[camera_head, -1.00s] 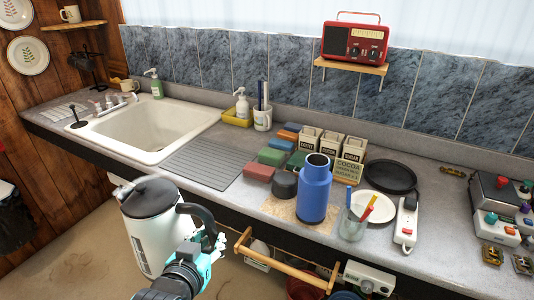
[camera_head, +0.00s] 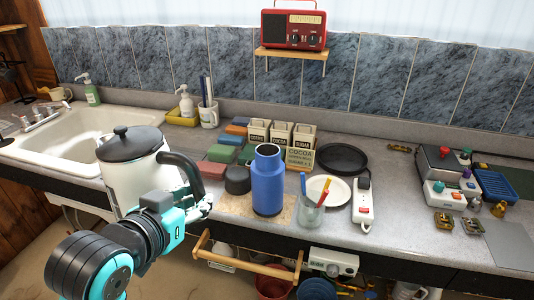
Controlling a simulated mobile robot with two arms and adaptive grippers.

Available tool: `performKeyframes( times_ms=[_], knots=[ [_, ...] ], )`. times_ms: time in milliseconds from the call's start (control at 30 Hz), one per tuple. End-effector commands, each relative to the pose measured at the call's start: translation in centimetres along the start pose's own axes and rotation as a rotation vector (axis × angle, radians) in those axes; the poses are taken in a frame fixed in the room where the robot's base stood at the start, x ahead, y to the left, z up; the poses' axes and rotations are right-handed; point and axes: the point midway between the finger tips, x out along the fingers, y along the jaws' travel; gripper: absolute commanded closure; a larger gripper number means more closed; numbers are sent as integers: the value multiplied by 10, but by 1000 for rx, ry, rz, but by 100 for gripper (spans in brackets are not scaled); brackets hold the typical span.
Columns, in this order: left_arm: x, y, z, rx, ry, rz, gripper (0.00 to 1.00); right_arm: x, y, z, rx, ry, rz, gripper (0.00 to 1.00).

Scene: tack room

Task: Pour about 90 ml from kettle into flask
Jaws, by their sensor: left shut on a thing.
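The kettle (camera_head: 128,185) is white with a black lid and black handle. My left gripper (camera_head: 192,200) is shut on its handle and holds it about upright in front of the counter, left of the flask. The fingertips are partly hidden. The blue flask (camera_head: 268,182) stands upright and open-topped on a tan mat (camera_head: 228,204). A dark round cap (camera_head: 237,180) sits beside it on the left. The kettle and flask are apart. My right gripper is not in view.
A glass with pens (camera_head: 311,214), a white plate (camera_head: 341,190) and a power strip (camera_head: 362,206) stand right of the flask. Canisters (camera_head: 301,147) and coloured blocks (camera_head: 218,153) are behind it. A wooden rail (camera_head: 245,262) juts out below the counter front.

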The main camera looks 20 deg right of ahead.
Motion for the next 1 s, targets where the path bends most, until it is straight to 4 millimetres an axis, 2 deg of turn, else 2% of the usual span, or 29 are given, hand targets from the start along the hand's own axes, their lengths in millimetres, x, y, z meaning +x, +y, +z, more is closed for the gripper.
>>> performKeyframes(
  times_ms=[33, 200, 433, 567, 700, 800, 1000],
  knots=[
    [0, 12, -12, 33, 20, 39, 100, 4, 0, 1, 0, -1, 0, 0],
    [3, 61, -33, 103, 18, 205, 100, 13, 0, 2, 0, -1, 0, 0],
    [1, 132, -41, 208, 19, 452, 100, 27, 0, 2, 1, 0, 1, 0],
    [-1, 171, -31, 268, 19, 594, 100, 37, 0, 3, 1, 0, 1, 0],
    [-2, 202, -10, 321, 19, 723, 100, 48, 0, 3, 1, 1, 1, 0],
    [-1, 215, 6, 345, 22, 786, 100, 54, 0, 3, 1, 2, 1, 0],
    [4, 223, 29, 370, 28, 847, 100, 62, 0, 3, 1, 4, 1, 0]
  ],
)
